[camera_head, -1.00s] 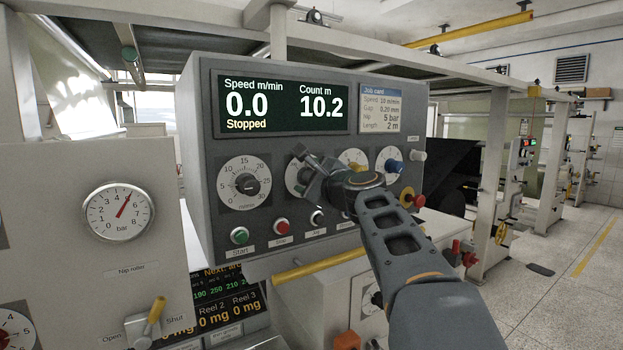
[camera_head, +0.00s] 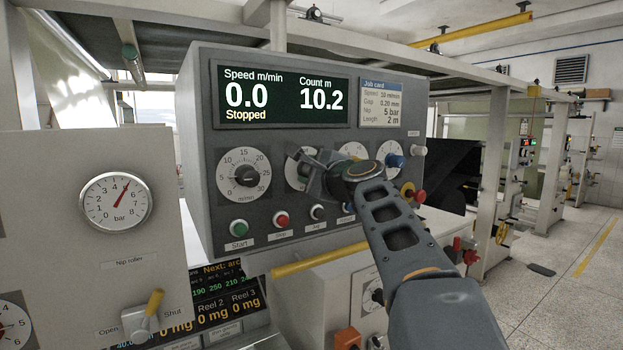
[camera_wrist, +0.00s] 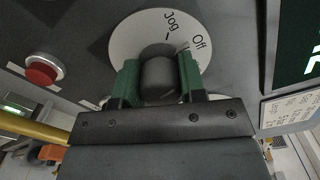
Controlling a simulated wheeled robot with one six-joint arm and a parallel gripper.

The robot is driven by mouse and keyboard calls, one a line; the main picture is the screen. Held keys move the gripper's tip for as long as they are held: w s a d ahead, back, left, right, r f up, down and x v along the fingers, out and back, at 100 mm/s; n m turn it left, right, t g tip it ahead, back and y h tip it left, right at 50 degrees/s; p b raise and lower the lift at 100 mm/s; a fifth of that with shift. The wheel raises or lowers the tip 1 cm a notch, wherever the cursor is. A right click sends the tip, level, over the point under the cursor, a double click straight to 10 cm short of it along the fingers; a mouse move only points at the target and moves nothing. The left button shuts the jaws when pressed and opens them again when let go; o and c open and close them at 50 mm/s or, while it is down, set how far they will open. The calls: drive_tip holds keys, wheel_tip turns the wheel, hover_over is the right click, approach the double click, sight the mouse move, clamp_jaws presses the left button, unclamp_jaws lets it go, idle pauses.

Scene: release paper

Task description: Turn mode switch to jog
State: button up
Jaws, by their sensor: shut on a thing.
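The mode switch is a dark knob (camera_wrist: 160,76) on a pale round dial (camera_wrist: 122,46). In the wrist view the labels "Jog" and "Off" show above the knob, with Jog at the top and Off to its right. The knob's own pointer direction is not clear. My gripper (camera_wrist: 159,82) is shut on the knob, with green pads on both sides of it. In the head view my gripper (camera_head: 308,172) covers most of the mode dial (camera_head: 291,177), just right of the speed dial (camera_head: 244,175).
The control panel's screen (camera_head: 283,97) reads 0.0 m/min, Stopped. A green button (camera_head: 239,227) and a red button (camera_head: 281,219) sit below the dials.

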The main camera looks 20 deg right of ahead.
drive_tip(key=n+b, duration=0.2)
drive_tip(key=n, duration=0.1)
drive_tip(key=shift+f+b, duration=0.25)
drive_tip(key=shift+b, duration=0.15)
drive_tip(key=shift+r+n+b, duration=0.1)
drive_tip(key=shift+n+b, duration=0.95)
drive_tip(key=shift+n, duration=0.75)
drive_tip(key=o, duration=0.9)
drive_tip(key=shift+r, duration=0.1)
drive_tip(key=s+b, duration=0.1)
drive_tip(key=s, duration=0.3)
drive_tip(key=s+d+b, duration=0.1)
drive_tip(key=s+b, duration=0.1)
drive_tip(key=s, duration=0.3)
drive_tip(key=s+b, duration=0.1)
drive_tip(key=s, duration=0.3)
drive_tip(key=shift+s+d, duration=0.25)
drive_tip(key=shift+s, duration=0.1)
